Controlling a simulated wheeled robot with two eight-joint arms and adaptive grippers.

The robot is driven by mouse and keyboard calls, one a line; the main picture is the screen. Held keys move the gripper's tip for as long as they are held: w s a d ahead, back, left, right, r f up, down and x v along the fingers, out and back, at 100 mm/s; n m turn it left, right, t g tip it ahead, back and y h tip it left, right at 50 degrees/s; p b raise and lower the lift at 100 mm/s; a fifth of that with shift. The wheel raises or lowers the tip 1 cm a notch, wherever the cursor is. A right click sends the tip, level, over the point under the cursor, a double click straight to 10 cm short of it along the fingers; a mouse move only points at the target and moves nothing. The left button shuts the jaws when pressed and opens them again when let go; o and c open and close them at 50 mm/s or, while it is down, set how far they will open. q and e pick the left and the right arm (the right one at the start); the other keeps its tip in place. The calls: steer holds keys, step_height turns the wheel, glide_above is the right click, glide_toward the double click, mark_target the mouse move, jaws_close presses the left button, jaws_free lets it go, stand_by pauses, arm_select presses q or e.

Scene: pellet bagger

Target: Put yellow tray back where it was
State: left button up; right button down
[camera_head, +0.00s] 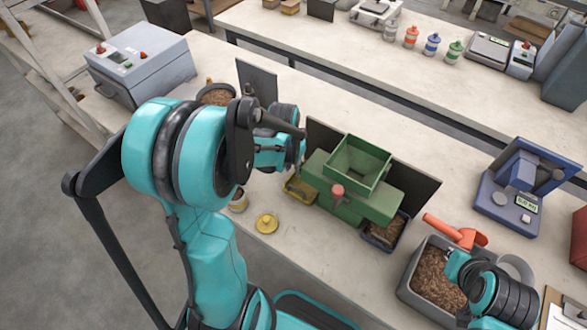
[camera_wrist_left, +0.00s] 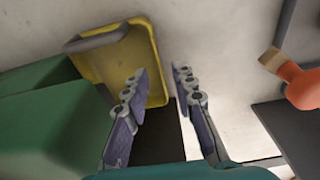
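The yellow tray (camera_head: 300,188) sits on the bench against the left side of the green bagger (camera_head: 345,205), partly hidden by my arm. My left gripper (camera_head: 297,160) hangs just above the tray. In the left wrist view the gripper (camera_wrist_left: 160,76) is open, with nothing between its fingers; one finger overlaps the tray's edge. My right gripper (camera_head: 453,262) is over the grey bin, and its fingers cannot be made out.
A grey bin (camera_head: 408,283) of brown pellets with an orange scoop (camera_head: 455,232) stands at right. A yellow lid (camera_head: 267,224) and small jar (camera_head: 239,201) lie left of the bagger. A dark tray (camera_head: 384,236) of pellets sits at its right.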

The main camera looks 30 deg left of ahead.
arm_select(q)
step_height(320, 180, up, 10)
steer(key=s+p, duration=0.1)
steer(key=p, duration=0.2)
steer(key=shift+s+f, duration=0.2)
steer(key=shift+s, duration=0.05)
